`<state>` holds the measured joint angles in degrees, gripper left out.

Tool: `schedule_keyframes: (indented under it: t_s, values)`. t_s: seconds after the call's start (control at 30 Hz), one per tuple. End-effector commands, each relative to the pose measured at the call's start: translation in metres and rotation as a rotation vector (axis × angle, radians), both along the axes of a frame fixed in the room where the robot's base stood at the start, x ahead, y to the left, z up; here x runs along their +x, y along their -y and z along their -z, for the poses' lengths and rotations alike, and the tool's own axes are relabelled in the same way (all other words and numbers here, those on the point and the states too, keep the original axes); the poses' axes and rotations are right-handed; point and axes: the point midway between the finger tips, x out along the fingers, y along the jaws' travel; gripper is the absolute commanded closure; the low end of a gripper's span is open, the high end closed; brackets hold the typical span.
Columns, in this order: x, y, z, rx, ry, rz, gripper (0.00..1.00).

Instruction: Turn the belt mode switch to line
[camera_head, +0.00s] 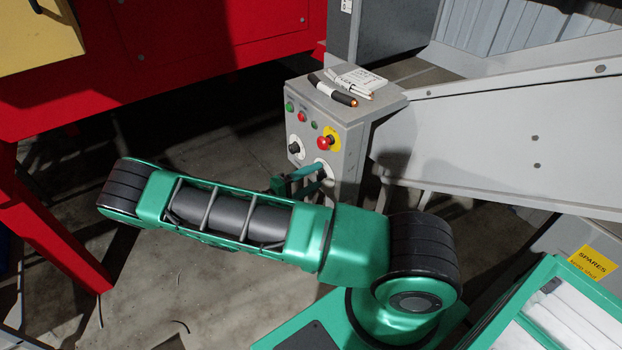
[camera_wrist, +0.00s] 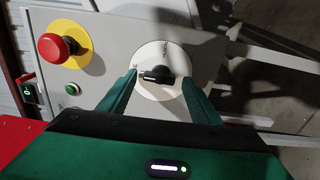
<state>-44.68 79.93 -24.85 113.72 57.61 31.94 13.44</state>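The switch is a black knob (camera_wrist: 157,75) on a round white dial (camera_wrist: 160,55), on the front of the grey control box (camera_head: 350,135). In the wrist view the knob's bar lies roughly sideways across the picture. The small lettering on the dial is too blurred to read. My gripper (camera_wrist: 159,80) has its two green fingers apart, one on each side of the knob, with gaps showing between them and it. In the head view my gripper (camera_head: 309,179) is at the lower dial of the box, where its fingers hide the knob.
A red emergency stop (camera_head: 326,142) on a yellow disc sits just above the dial. Another black knob (camera_head: 294,148) and small buttons are on the same face. Pens and a booklet (camera_head: 355,82) lie on top. A grey chute (camera_head: 500,140) stands right, a red frame (camera_head: 160,65) left.

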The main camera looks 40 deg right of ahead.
Motion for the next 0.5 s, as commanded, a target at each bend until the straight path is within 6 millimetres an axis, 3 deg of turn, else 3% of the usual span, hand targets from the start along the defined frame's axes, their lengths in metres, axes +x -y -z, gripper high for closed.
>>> schedule_keyframes:
  t_s: [0.23,0.5]
  values:
    - [0.000,-0.011,-0.001,-0.001,0.002,-0.001,0.42]
    - [-0.001,-0.060,0.000,0.000,0.001,-0.003,0.42]
